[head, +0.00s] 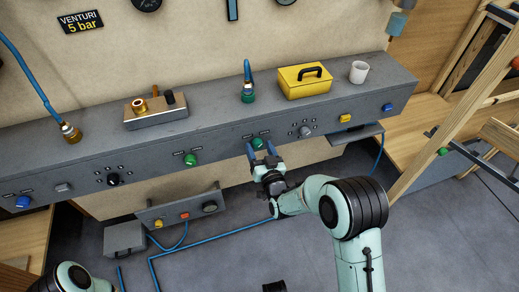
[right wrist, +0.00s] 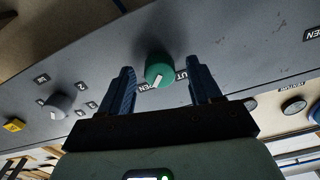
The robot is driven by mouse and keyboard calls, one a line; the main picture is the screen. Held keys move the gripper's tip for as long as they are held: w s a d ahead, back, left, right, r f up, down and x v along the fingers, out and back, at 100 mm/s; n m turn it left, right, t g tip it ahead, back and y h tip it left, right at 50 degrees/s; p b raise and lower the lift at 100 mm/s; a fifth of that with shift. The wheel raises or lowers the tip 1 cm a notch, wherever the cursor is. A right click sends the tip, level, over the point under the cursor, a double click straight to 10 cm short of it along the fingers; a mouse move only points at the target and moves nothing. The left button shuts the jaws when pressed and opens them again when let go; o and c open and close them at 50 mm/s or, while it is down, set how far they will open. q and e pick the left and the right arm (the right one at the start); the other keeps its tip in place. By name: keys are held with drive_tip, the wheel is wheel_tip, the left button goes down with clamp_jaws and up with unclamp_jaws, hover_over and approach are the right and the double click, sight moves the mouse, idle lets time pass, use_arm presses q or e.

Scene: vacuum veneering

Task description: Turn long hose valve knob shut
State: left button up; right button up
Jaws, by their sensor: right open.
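A round green valve knob (head: 257,142) sits on the front face of the grey bench, below a hose fitting. In the right wrist view the green knob (right wrist: 159,68) shows a white pointer mark slanting toward a partly hidden label ending in "PEN"; a label ending in "UT" is on its other side. My right gripper (head: 262,150) is open, its blue fingers on either side of the knob. In the right wrist view the right gripper (right wrist: 163,88) has gaps between each finger and the knob. My left gripper is out of view.
Another green knob (head: 190,159) is further left on the bench (head: 220,115). A grey selector knob (head: 305,131) and yellow button (head: 345,118) are to the right. A yellow box (head: 304,81) and white cup (head: 359,72) stand on top. A blue hose (head: 205,240) crosses the floor.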

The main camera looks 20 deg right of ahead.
drive_tip(key=shift+w, duration=0.2)
drive_tip(key=c, duration=1)
drive_tip(key=shift+c, duration=0.2)
